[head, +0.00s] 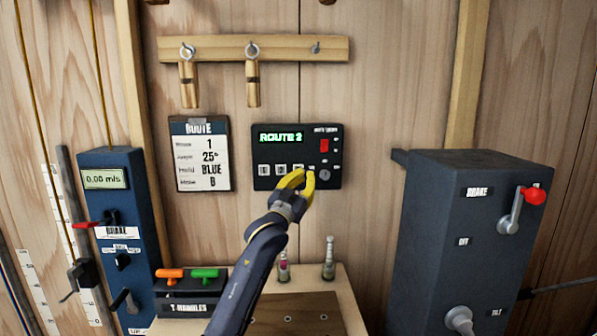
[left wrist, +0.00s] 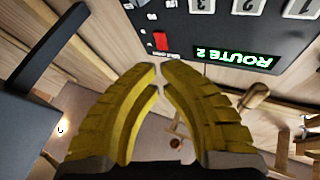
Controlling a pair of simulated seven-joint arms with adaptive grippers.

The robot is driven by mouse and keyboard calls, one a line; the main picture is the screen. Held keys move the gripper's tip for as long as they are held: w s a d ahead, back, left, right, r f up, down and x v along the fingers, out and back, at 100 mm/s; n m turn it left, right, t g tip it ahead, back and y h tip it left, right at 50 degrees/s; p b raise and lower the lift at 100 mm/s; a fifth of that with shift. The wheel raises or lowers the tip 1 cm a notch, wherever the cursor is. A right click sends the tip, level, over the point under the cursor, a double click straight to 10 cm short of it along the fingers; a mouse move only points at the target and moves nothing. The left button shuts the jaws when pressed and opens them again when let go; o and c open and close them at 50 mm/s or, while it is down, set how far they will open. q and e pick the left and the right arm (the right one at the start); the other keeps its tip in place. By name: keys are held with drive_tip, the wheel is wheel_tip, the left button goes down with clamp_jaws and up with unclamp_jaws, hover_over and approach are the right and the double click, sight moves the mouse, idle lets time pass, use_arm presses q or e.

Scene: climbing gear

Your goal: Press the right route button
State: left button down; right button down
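The black route panel (head: 295,152) is on the wooden wall, with a green screen (head: 281,137) reading ROUTE 2. Below the screen is a row of pale numbered buttons (head: 281,169); the gripper partly covers the right end of the row. My left gripper (head: 306,173) is in front of that lower right part, empty, its yellow fingertips almost together. In the left wrist view the panel (left wrist: 285,38) appears upside down, with buttons 1 (left wrist: 299,8), 2 and 3 at the top edge. Contact with a button cannot be told. My right gripper is out of view.
A route card (head: 202,155) left of the panel reads route 1, 25°, BLUE. A red switch (head: 323,145) and a round knob (head: 325,175) are at the panel's right. A dark brake box (head: 455,240) stands right; a blue meter box (head: 135,225) stands left.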

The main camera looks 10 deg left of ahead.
use_arm(q)
approach(307, 161)
drive_tip(key=shift+s+d+x, duration=0.1)
drive_tip(key=shift+d+x, duration=0.1)
drive_tip(key=shift+x, duration=1)
drive_tip(key=shift+s+d+x, duration=0.1)
drive_tip(key=shift+d+x, duration=0.1)
drive_tip(key=shift+x, duration=1.05)
drive_tip(key=shift+w+a+r, duration=0.2)
drive_tip(key=shift+w+r, duration=0.05)
drive_tip(key=shift+w, duration=0.5)
idle(0.7)
drive_tip(key=shift+s, duration=0.15)
idle(0.3)
drive_tip(key=shift+s+d, duration=0.15)
drive_tip(key=shift+s, duration=0.45)
drive_tip(key=s, duration=0.2)
drive_tip(key=s+d, duration=0.1)
drive_tip(key=s, duration=0.2)
idle(0.4)
idle(0.6)
